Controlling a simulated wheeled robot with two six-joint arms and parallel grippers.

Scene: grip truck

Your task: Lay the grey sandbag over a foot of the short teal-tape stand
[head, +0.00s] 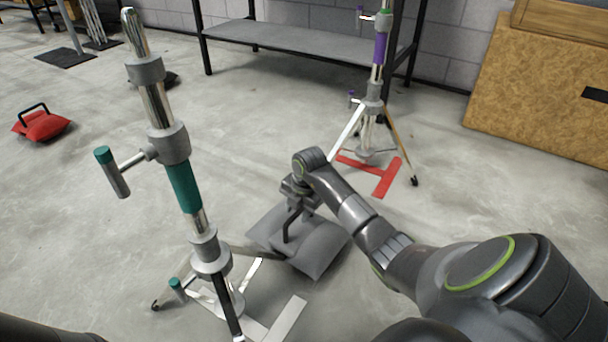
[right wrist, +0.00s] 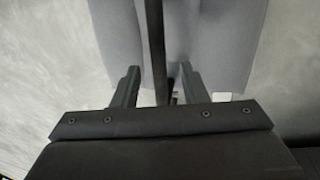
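The teal-tape stand (head: 184,187) stands upright on the left in the head view, its legs spread low on the floor. The grey sandbag (head: 318,252) lies to the right of its base; it also fills the top middle of the right wrist view (right wrist: 225,45). One stand leg reaches the bag's left side; I cannot tell whether the bag rests on it. My right gripper (head: 294,203) is above the bag at its dark handle (head: 287,228). In the right wrist view its fingers (right wrist: 158,78) are apart, with the handle between them and gaps on both sides. My left gripper is out of view.
A purple-tape stand (head: 379,50) stands behind, near red floor tape (head: 385,180). Light floor tape (head: 287,318) lies by the teal stand's base. A red sandbag (head: 42,124) is at far left. A metal shelf (head: 290,37) and a wooden crate (head: 540,85) line the back. The middle floor is clear.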

